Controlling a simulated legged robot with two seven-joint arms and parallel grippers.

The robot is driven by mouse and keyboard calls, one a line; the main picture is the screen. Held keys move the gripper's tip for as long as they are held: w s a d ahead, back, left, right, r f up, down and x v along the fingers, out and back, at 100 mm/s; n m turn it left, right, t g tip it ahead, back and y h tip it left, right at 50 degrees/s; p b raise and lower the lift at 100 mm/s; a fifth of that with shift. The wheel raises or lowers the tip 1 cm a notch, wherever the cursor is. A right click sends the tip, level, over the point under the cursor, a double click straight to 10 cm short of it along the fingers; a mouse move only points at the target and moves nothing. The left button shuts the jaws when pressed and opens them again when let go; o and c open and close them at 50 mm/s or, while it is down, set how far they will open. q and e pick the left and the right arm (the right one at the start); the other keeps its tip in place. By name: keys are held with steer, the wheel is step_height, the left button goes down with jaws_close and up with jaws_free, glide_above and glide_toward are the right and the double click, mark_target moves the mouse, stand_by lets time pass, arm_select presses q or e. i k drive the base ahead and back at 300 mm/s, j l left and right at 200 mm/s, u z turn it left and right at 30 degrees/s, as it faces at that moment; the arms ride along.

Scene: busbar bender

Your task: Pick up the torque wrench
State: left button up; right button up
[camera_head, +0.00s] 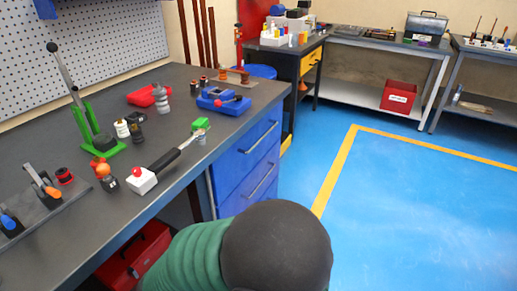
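A long tool lies slantwise near the front edge of the grey workbench (105,178). Neither of my grippers shows in the head view, and nothing is seen touching the tool.
A green lever stand (92,130), small coloured parts and a clamp fixture (42,192) crowd the bench. A blue tool (222,100) lies farther back. Blue drawers (245,160) are below. A red toolbox (135,258) is under the bench. Open blue floor (415,210) lies right.

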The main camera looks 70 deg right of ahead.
mark_target(141, 185)
steer(key=z, duration=1.5)
steer(key=j+z, duration=0.1)
steer(key=z, duration=0.2)
steer(key=j+z, duration=0.1)
steer(key=z, duration=0.15)
